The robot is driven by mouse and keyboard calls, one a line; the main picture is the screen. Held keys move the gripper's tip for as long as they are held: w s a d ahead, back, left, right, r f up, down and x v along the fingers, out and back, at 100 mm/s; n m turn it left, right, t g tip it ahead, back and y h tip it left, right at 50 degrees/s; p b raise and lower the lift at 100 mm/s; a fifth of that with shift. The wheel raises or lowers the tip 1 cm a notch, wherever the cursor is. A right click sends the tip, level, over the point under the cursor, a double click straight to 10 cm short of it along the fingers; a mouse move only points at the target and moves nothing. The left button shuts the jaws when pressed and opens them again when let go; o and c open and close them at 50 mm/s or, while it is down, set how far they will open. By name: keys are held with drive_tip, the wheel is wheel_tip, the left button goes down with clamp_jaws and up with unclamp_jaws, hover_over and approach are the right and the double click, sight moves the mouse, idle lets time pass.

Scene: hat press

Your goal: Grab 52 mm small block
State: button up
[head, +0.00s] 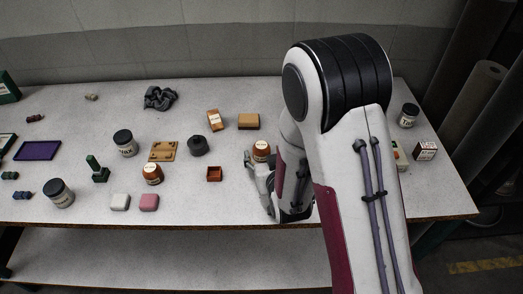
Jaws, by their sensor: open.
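No size marking that I can read singles out a 52 mm block. Small block-like things on the table include a white block (119,202) and a pink block (149,202) side by side near the front edge. A tan block (248,121) with a darker front face lies farther back. My gripper (256,182) is open over the front part of the table, to the right of the white and pink blocks and apart from them. My arm hides part of the gripper and the table to its right.
An amber jar (261,150) stands close behind my gripper, and a small red-brown open box (214,174) lies left of it. Dark-lidded jars (125,143), a dark grey knobbed piece (198,146) and a green stamp-like piece (97,169) crowd the left. The table (215,210) is bare along its front middle.

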sight(263, 153)
drive_tip(key=shift+x, duration=2.55)
drive_tip(key=shift+d+f, duration=0.1)
drive_tip(key=shift+f, duration=0.1)
drive_tip(key=c, duration=1.2)
